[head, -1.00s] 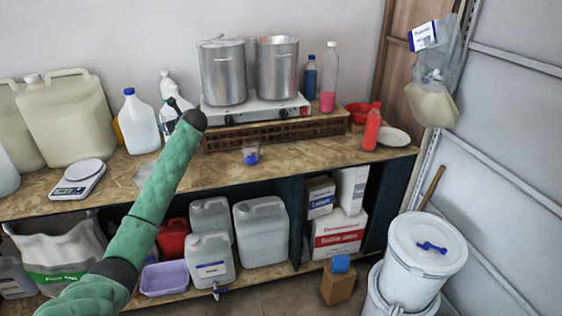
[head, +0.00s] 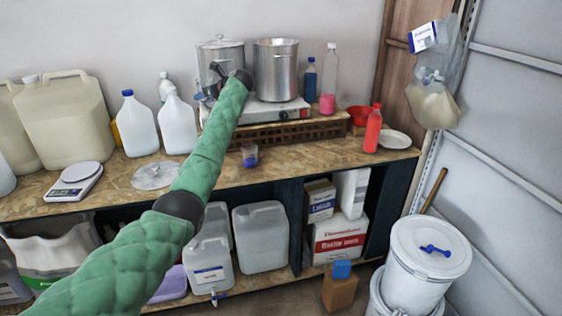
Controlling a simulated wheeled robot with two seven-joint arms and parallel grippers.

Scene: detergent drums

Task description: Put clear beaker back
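My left gripper (head: 214,76) is small in the head view, in front of the left steel pot, with the green arm reaching up from the bottom left. A pale, see-through shape with a bluish edge (head: 203,97) shows just below its fingers. It may be a clear beaker, but I cannot tell whether the fingers hold it. A small clear cup (head: 250,155) with something blue in it stands on the wooden bench (head: 310,160), right of my forearm. My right gripper is not in view.
Two steel pots (head: 276,70) stand on a white hotplate (head: 285,112) on a brown crate. White jugs (head: 139,125), a scale (head: 75,182) and a clear round lid (head: 155,175) are left of the arm. A red bottle (head: 373,130) stands at right. The front bench between cup and bottle is clear.

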